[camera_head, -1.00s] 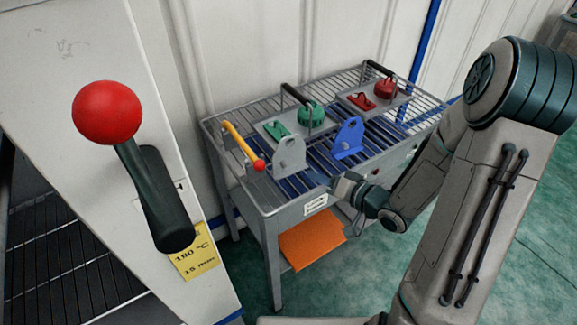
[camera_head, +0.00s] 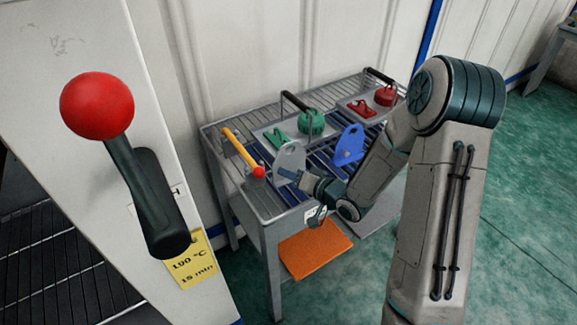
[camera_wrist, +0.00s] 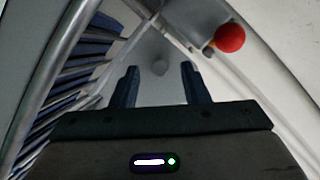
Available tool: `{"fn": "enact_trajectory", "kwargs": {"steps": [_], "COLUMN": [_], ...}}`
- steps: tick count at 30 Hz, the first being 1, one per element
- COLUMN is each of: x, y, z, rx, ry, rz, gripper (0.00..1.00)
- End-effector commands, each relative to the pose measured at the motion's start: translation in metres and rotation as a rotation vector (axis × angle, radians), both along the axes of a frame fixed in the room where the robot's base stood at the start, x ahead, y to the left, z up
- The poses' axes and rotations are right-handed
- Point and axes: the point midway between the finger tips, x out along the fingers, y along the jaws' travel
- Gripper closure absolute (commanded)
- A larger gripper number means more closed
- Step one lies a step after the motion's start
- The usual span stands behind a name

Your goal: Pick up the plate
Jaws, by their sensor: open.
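A grey plate (camera_head: 291,156) with a hole stands upright on the rack table. A similar blue plate (camera_head: 349,145) stands to its right. My gripper (camera_head: 284,175) is at the lower front of the grey plate, covering part of its base. In the wrist view my gripper (camera_wrist: 159,75) is open, and a grey surface with a round spot, seemingly the grey plate (camera_wrist: 150,48), shows beyond and between the fingers. I cannot tell whether the fingers touch it.
A yellow-handled tool (camera_head: 240,149) with a red ball end lies left of the grey plate. Green parts (camera_head: 311,122) and red parts (camera_head: 384,96) sit on trays behind. An orange board (camera_head: 316,250) lies below. A red-knobbed lever (camera_head: 97,105) stands at the near left.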

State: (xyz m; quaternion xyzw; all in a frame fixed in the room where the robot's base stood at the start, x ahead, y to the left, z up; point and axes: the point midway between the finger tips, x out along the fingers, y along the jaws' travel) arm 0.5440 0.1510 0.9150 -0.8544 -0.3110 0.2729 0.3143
Motion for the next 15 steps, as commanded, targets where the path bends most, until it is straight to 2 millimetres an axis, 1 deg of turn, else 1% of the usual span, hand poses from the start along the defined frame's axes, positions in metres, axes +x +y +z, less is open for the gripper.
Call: {"fn": "enact_trajectory", "kwargs": {"steps": [3,9,10,11,12,14,15], "x": [0.0047,0.0051,0.0050,0.0050,0.0050,0.0050,0.0049], "y": [0.0051,0.0050,0.0050,0.0050,0.0050,0.0050,0.0049], "z": [-0.0020,-0.0023,-0.0023,-0.0023,-0.0022,-0.0022,-0.0022], "rx": [0.000,0.000,0.000,0.000,0.000,0.000,0.000], "ry": [0.001,0.000,0.000,0.000,0.000,0.000,0.000], "rz": [-0.001,-0.002,-0.002,-0.002,-0.002,-0.002,-0.002], "gripper": [0.59,0.59,0.64,0.73,0.84,1.00,1.00]}}
